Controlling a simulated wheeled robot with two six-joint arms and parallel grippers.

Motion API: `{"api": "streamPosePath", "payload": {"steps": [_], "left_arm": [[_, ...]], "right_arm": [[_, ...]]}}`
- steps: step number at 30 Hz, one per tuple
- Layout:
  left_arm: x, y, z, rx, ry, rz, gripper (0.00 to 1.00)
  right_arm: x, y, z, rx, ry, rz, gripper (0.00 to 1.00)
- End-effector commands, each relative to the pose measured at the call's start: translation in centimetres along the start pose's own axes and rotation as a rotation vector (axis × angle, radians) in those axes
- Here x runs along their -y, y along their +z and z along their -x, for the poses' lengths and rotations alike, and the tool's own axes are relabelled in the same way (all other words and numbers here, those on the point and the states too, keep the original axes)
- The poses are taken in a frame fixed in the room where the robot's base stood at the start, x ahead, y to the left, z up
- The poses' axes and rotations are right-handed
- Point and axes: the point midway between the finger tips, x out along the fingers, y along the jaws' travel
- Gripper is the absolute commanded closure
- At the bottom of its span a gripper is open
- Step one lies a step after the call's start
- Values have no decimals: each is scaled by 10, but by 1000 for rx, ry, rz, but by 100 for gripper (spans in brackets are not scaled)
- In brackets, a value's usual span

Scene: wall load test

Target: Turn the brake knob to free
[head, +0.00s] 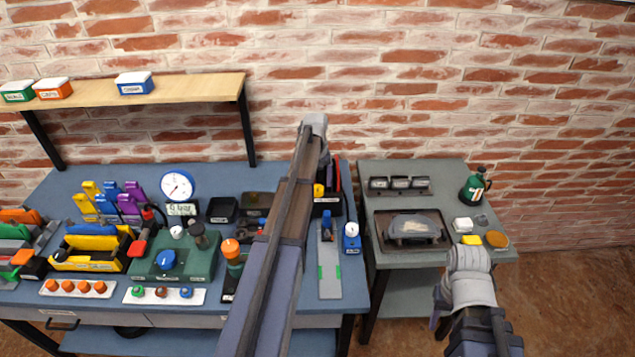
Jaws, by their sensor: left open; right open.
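A blue round knob (165,259) sits on a green box (199,266) on the blue workbench; I cannot read whether it is the brake knob or how it is set. My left arm crosses the view over the bench, and its grey end, my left gripper (314,126), is high near the wall, right of and away from the knob. My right gripper (469,259) is low at the right, in front of the grey side table. Neither appears to hold anything; their fingers are not clearly seen. My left arm hides part of the bench.
A white dial gauge (178,186) stands behind the green box. An orange-topped cylinder (232,251) is right of it and a yellow bin (91,248) left. A green jug (474,185) stands on the side table (412,258).

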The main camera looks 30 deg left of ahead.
Motion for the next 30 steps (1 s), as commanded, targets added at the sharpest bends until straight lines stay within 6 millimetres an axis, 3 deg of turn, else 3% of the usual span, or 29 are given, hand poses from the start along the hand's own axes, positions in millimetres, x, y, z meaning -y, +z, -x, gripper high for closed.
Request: {"api": "streamPosePath", "payload": {"steps": [3,12,30], "left_arm": [[0,0,23,0,0,0,19],[0,0,56,0,0,0,19],[0,0,57,0,0,0,19]], "right_arm": [[-2,1,23,0,0,1,50],[-5,3,56,0,0,2,50],[-5,3,56,0,0,2,50]]}}
